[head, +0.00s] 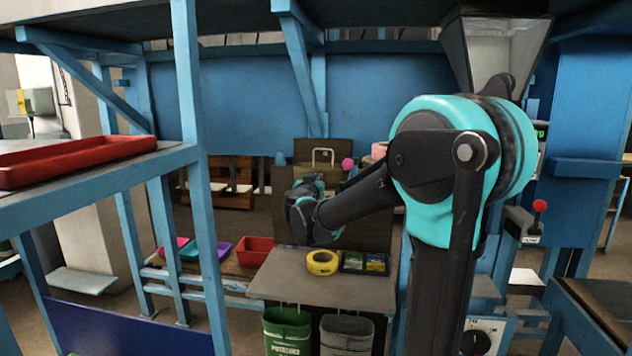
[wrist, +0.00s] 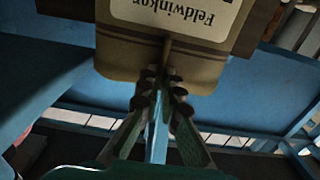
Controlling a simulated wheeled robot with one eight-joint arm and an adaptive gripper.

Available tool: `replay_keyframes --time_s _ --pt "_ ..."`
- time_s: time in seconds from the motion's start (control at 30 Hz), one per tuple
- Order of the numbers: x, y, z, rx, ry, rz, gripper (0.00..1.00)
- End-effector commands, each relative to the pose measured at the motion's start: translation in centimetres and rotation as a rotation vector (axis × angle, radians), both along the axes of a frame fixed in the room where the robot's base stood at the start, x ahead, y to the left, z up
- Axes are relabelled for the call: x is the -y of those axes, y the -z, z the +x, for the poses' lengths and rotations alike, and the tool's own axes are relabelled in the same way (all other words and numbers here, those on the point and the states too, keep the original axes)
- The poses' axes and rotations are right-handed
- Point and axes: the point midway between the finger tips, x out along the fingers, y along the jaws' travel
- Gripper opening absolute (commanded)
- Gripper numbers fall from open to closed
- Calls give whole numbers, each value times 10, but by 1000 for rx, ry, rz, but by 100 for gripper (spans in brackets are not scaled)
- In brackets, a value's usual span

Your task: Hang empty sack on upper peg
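A brown sack with a pale label reading "Feldwinkor" upside down (wrist: 125,62) fills the upper middle of the wrist view. My gripper (wrist: 164,78) has its fingertips drawn in on the sack's near edge, and a fold of cloth runs up from between them. In the head view my gripper (head: 318,182) is left of centre, in front of a dark brown panel, and its fingers are too small to make out. A tan loop (head: 323,150) shows just above it; I cannot tell whether it belongs to the sack. A pink ball (head: 347,164), possibly a peg's end, shows just right of it.
Below, a grey bench (head: 305,285) carries a yellow tape roll (head: 322,262) and a dark tray (head: 364,272). A green sack (head: 287,332) and a grey sack (head: 346,335) hang at its front. A blue post (head: 190,120) and red tray (head: 75,155) stand left.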

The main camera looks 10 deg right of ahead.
Motion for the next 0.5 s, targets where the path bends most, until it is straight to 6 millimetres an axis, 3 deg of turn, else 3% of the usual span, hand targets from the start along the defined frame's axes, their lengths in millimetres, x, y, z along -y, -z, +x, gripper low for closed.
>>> replay_keyframes --time_s 0.5 --pt "11 2 32 0 0 0 0"
